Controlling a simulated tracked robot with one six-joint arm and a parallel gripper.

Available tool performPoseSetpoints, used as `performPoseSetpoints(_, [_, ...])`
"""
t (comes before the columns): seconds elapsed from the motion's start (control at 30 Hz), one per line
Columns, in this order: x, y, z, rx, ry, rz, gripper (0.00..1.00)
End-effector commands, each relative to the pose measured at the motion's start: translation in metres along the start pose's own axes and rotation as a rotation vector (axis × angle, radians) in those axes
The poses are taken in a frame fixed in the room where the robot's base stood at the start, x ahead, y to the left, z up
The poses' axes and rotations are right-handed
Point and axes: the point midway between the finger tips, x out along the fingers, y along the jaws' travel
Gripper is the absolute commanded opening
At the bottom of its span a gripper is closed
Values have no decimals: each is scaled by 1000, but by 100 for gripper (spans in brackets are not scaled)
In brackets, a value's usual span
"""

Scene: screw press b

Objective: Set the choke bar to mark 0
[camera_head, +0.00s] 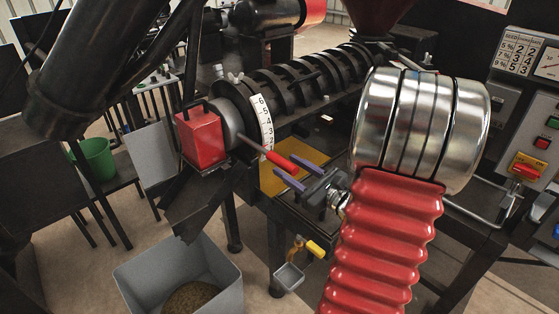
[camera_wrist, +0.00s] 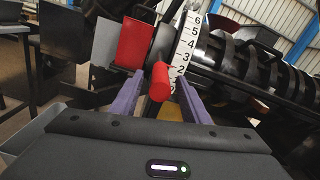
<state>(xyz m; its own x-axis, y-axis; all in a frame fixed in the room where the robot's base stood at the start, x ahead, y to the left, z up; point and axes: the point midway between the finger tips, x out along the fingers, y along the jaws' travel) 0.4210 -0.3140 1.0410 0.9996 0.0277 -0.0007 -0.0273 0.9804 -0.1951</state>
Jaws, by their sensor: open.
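The choke bar is a thin grey rod with a red grip (camera_head: 280,160) at the left end of the dark ribbed press barrel. Its red grip end (camera_wrist: 161,76) also shows in the wrist view. A white curved scale (camera_head: 264,120) with black numbers, 6 at the top, stands beside it, also in the wrist view (camera_wrist: 188,42). The bar lies near the scale's lower end, around the low numbers; the exact mark is partly hidden. My gripper (camera_head: 283,164) is open, its purple fingers on either side of the grip. In the wrist view (camera_wrist: 158,76) gaps show beside the grip.
A red block (camera_head: 200,137) is left of the bar's hub. A large silver drum (camera_head: 372,120) and red ribbed hose (camera_head: 385,245) fill the right foreground. A grey bin (camera_head: 135,285) stands on the floor below. A yellow plate (camera_head: 275,180) is behind my fingers.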

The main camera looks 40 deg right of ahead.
Motion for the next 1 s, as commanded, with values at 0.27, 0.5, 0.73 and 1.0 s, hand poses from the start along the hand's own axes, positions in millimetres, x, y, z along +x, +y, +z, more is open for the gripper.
performPoseSetpoints(0.27, [35,1,0,-1,-1,4,42])
performPoseSetpoints(0.5, [49,1,0,0,-1,1,42])
performPoseSetpoints(0.73, [50,0,0,0,-1,1,42])
performPoseSetpoints(1.0, [50,1,0,0,-1,2,26])
